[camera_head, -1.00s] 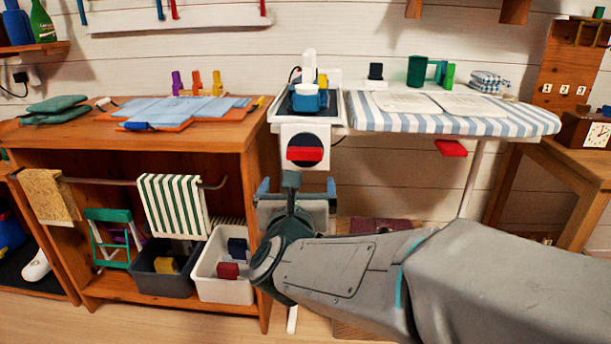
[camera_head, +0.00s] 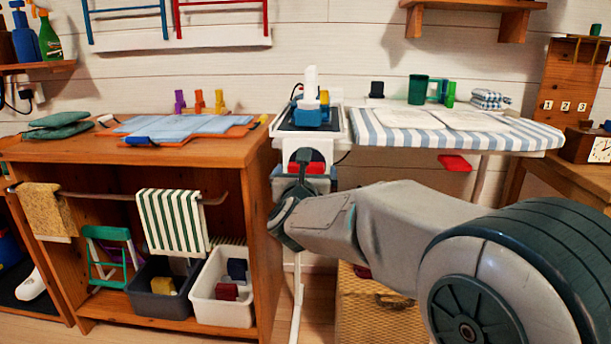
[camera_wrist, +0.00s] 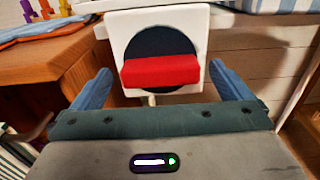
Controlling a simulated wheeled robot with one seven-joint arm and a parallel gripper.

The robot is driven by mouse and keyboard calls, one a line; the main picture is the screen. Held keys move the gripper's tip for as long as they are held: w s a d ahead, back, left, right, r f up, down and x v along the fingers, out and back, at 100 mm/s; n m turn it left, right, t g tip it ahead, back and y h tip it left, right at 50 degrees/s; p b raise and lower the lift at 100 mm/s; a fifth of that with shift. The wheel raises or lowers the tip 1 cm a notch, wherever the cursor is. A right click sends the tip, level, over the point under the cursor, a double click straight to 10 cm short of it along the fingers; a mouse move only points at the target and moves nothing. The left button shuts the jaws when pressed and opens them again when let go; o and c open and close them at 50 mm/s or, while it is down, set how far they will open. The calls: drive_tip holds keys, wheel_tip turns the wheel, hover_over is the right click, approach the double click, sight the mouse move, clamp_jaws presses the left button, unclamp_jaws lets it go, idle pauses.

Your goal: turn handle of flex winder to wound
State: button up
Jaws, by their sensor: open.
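The flex winder is a white panel (camera_wrist: 124,28) with a black disc (camera_wrist: 160,42) and a red bar handle (camera_wrist: 160,71). The handle lies about level across the disc. In the head view, the red handle (camera_head: 315,169) and disc show partly behind my gripper (camera_head: 304,168). In the wrist view, my gripper (camera_wrist: 159,70) is open, with one blue finger on each side of the handle. Clear gaps show between the fingers and the handle's ends. I cannot tell whether the fingertips reach the handle's depth.
The ironing board (camera_head: 540,136) extends to the right of the winder, with a red piece (camera_head: 455,163) under it. A wooden cabinet (camera_head: 262,200) stands close on the left, with a striped towel (camera_head: 172,222) on its rail. A wicker basket (camera_head: 375,312) sits below my arm.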

drive_tip(key=shift+w, duration=0.15)
drive_tip(key=c, duration=1)
